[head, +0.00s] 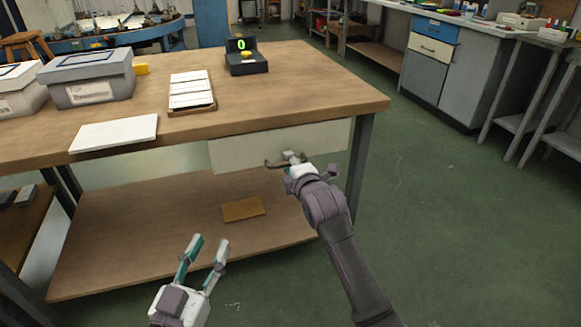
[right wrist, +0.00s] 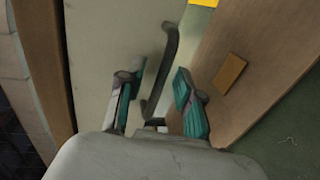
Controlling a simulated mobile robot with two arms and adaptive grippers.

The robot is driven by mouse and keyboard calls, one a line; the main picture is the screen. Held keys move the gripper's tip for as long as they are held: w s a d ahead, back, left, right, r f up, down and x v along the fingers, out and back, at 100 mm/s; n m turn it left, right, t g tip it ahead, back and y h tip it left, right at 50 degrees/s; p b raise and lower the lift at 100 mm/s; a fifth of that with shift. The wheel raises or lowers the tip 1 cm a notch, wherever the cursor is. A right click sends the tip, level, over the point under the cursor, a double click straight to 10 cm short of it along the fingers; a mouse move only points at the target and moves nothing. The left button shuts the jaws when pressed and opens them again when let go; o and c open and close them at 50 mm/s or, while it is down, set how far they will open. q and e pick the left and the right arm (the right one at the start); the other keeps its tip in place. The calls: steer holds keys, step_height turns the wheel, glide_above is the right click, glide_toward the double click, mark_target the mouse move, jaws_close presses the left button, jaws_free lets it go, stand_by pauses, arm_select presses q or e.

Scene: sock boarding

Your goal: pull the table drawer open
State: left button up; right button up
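The drawer (head: 235,153) has a pale front under the right part of the wooden tabletop, and it looks shut. Its dark bar handle (head: 274,164) is partly hidden by my right gripper (head: 296,163). In the right wrist view the handle (right wrist: 168,55) runs between the two teal-padded fingers of my right gripper (right wrist: 158,92). The fingers stand apart, with visible room beside the handle. One finger is between the handle and the drawer front (right wrist: 105,45). My left gripper (head: 209,241) is open and empty, low in front of the table.
The tabletop (head: 270,90) holds grey boxes (head: 90,80), a white board (head: 115,133), a tray of cards (head: 192,92) and a black device with a green display (head: 245,58). A lower shelf (head: 150,220) carries a brown block (head: 243,209). The floor at right is clear.

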jaws_close()
stand_by(0.6)
